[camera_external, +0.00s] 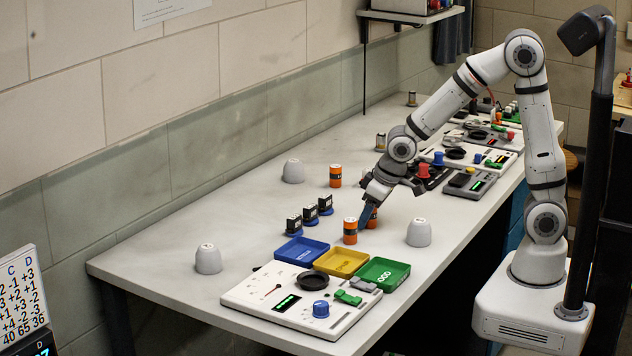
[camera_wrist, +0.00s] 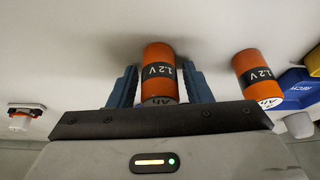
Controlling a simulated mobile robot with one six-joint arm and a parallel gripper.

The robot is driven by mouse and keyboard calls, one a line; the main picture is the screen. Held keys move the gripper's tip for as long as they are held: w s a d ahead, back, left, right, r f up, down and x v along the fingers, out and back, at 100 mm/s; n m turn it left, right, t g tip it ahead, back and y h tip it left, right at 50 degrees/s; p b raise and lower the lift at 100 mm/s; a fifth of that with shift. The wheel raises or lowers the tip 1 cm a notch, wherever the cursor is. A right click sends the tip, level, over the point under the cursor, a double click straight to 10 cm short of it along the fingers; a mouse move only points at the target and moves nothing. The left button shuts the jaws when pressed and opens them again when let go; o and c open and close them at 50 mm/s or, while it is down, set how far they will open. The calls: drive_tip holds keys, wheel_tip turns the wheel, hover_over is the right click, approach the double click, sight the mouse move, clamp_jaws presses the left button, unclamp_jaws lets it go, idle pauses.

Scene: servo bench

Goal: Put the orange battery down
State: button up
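My gripper (camera_external: 368,214) points down low over the middle of the bench. In the wrist view an orange battery (camera_wrist: 158,73) with a black "1.2 V" band stands between its two blue-grey fingers. A narrow gap shows on each side of it, so the fingers look open around it. In the external view this battery (camera_external: 373,217) is partly hidden by a finger and appears to rest on the bench. A second orange battery (camera_external: 350,231) stands close by, apart from the fingers; it is right of them in the wrist view (camera_wrist: 258,80).
A third orange battery (camera_external: 335,176) stands farther back. Blue (camera_external: 301,251), yellow (camera_external: 341,262) and green (camera_external: 383,274) trays lie in front, beside a white panel (camera_external: 260,291). Black parts (camera_external: 310,216) stand left.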

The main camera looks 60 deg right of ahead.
drive_tip(key=shift+o, duration=0.4)
drive_tip(key=shift+r, duration=0.1)
drive_tip(key=shift+r, duration=0.25)
drive_tip(key=a+p+v, duration=0.1)
drive_tip(key=v, duration=1)
drive_tip(key=s+d+r+m+g+p, duration=0.1)
drive_tip(key=s+d+r+p, duration=0.1)
drive_tip(key=s+d, duration=1)
drive_tip(key=shift+s+d+r+m+g+h+p, duration=0.15)
drive_tip(key=shift+s+d+m+g+h+p, duration=0.2)
drive_tip(key=shift+s+p, duration=0.55)
drive_tip(key=shift+o, duration=0.4)
drive_tip(key=shift+s, duration=0.2)
